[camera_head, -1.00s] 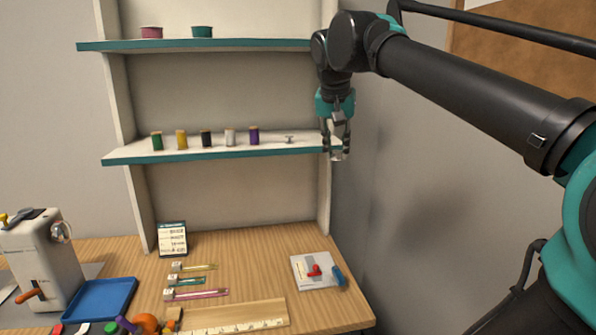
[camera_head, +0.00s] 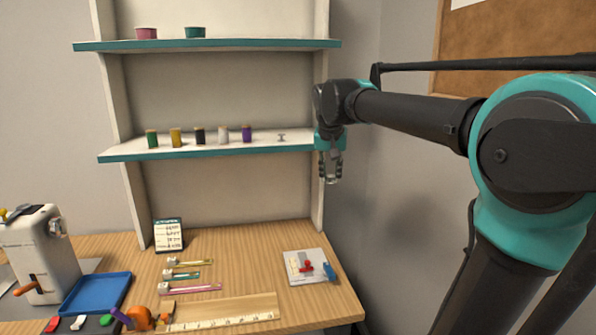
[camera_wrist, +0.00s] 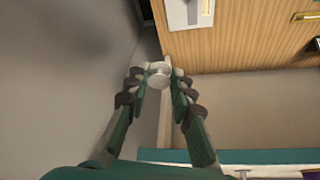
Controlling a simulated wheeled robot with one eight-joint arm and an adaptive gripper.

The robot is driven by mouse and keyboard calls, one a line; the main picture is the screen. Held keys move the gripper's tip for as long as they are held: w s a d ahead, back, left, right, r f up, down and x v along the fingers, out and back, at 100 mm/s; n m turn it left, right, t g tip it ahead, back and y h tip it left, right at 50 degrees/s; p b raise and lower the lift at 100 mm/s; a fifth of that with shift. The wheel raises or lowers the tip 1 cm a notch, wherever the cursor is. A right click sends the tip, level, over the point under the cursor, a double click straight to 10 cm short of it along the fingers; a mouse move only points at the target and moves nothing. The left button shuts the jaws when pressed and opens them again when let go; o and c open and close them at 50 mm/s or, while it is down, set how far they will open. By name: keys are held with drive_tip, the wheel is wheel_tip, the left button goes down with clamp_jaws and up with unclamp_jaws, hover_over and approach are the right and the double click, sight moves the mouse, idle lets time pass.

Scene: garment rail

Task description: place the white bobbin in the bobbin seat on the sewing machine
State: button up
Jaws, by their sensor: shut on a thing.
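The white bobbin (camera_wrist: 157,72) is pinched between the two fingertips of my gripper (camera_wrist: 155,80) in the wrist view. In the head view my gripper (camera_head: 331,177) hangs pointing down at the right end of the middle shelf, a little below its edge and well above the table. The bobbin shows there only as a small pale piece at the fingertips. The cream sewing machine (camera_head: 40,250) stands on the table at the far left, far from my gripper. Its bobbin seat cannot be made out.
The middle shelf (camera_head: 200,151) holds several thread spools and a small metallic item (camera_head: 282,137). A blue tray (camera_head: 97,293) lies beside the machine. A wooden ruler (camera_head: 225,311), a card (camera_head: 169,235) and a white board (camera_head: 300,277) lie or stand on the table. A wall is close on the right.

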drive_tip(key=w+d+f+n, duration=0.15)
drive_tip(key=w+f, duration=0.25)
drive_tip(key=f, duration=0.5)
drive_tip(key=w+d+f, duration=0.3)
drive_tip(key=w+f, duration=0.1)
drive_tip(key=f, duration=0.6)
drive_tip(key=d+f, duration=0.2)
drive_tip(key=f, duration=0.5)
drive_tip(key=d+f+y, duration=0.1)
drive_tip(key=d+f, duration=0.2)
drive_tip(key=f, duration=0.5)
drive_tip(key=shift+f+n, duration=0.2)
drive_tip(key=shift+n, duration=0.25)
